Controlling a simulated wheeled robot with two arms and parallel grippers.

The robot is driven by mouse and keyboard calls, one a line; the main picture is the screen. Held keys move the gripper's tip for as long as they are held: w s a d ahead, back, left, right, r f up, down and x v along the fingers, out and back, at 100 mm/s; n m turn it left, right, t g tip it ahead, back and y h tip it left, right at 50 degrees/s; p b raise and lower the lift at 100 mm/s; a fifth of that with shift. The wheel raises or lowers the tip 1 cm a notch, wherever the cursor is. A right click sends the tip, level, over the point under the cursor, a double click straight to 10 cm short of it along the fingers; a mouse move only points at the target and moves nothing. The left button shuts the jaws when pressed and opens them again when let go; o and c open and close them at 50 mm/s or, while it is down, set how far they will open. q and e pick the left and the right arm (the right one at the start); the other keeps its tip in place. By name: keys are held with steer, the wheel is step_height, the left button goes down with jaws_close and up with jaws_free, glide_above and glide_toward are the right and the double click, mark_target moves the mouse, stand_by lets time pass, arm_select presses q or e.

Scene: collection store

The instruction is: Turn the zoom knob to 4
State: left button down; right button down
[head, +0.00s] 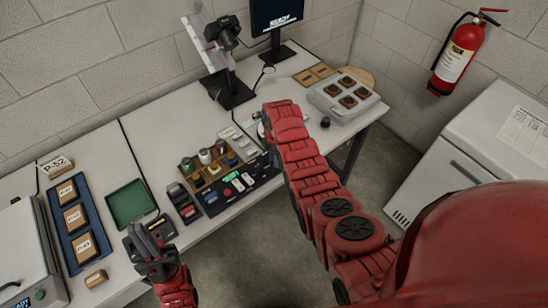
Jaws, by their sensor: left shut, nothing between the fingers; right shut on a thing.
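The dark control console (213,205) lies near the table's front edge, with small coloured controls on its top. My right arm reaches over its right end. My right gripper (271,154) is mostly hidden behind my own red arm; only a dark bit shows beside the console's right end. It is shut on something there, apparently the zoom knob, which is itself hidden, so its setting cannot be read. My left gripper (147,243) is shut and empty, over the table's front edge, left of the console and apart from it.
A camera (222,32) on a stand and a monitor (276,14) stand at the back. A grey case (338,106) with dark blocks is at the right. A green tray (129,203) and a blue tray (63,222) with labelled blocks lie at the left. Small jars (205,156) stand behind the console.

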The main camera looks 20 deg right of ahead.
steer(key=m+b, duration=0.1)
steer(key=m, duration=0.1)
steer(key=m+b, duration=0.1)
steer(key=b, duration=0.1)
steer(key=shift+f+m, duration=0.2)
steer(key=shift+m, duration=0.2)
steer(key=m+b, duration=0.3)
steer(key=m, duration=0.1)
steer(key=shift+m, duration=0.3)
steer(key=m+b, duration=0.4)
steer(key=m, duration=0.1)
steer(key=shift+a+h, duration=0.1)
steer(key=shift+h, duration=0.2)
steer(key=m+b, duration=0.1)
steer(key=m, duration=0.2)
steer(key=shift+w+r+b, duration=0.1)
steer(key=shift+b, duration=0.25)
steer(key=m, duration=0.3)
steer(key=shift+r+m+g+b, duration=0.1)
steer(key=shift+m+g+b, duration=0.2)
steer(key=shift+m+b, duration=0.1)
steer(key=m, duration=0.5)
steer(key=shift+b, duration=0.3)
steer(key=m, duration=0.5)
steer(key=shift+m, duration=0.4)
steer(key=m+b, duration=0.1)
steer(key=m, duration=0.3)
steer(key=shift+g, duration=0.3)
steer(key=shift+m, duration=0.3)
